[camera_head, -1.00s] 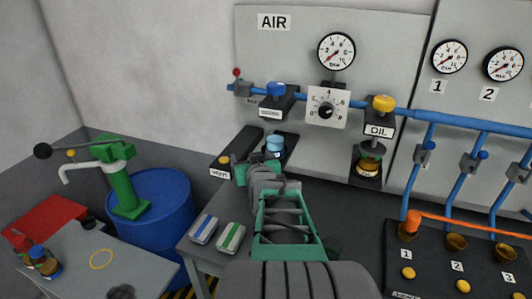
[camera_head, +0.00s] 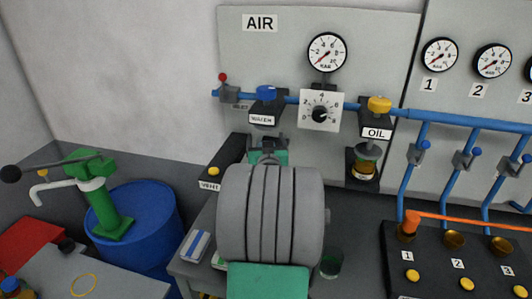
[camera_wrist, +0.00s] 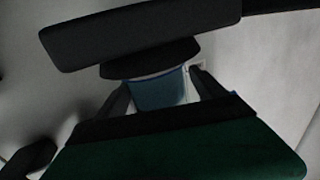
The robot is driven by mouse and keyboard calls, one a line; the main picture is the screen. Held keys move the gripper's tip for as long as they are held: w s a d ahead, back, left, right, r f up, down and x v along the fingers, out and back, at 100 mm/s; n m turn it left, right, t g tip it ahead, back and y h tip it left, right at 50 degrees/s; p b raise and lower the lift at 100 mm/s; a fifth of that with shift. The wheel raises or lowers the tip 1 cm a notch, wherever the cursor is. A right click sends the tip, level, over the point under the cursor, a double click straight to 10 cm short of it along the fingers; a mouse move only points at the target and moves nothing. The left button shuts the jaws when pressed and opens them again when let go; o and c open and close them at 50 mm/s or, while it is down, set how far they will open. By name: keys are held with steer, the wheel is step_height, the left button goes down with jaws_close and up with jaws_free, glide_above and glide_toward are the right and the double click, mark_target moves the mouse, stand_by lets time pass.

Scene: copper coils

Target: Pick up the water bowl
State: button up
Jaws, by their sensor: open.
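The water bowl is a translucent blue cup in the wrist view (camera_wrist: 158,92). It hangs below a dark round collar and the black body of the water unit (camera_wrist: 140,32). My gripper (camera_wrist: 161,80) is open, with one dark finger on each side of the bowl. I cannot tell whether either finger touches it. In the head view my arm hides the bowl. There the water unit (camera_head: 268,108), with its blue knob and WATER label, is on the air line just above the green part of my wrist.
The vent block (camera_head: 222,165) stands close left of my wrist. The oil unit (camera_head: 366,150) and regulator dial (camera_head: 320,110) are to the right. A black valve panel (camera_head: 440,260) is at lower right. A blue drum (camera_head: 140,220) with a green pump stands at left.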

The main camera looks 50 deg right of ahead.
steer(key=c, duration=1.7)
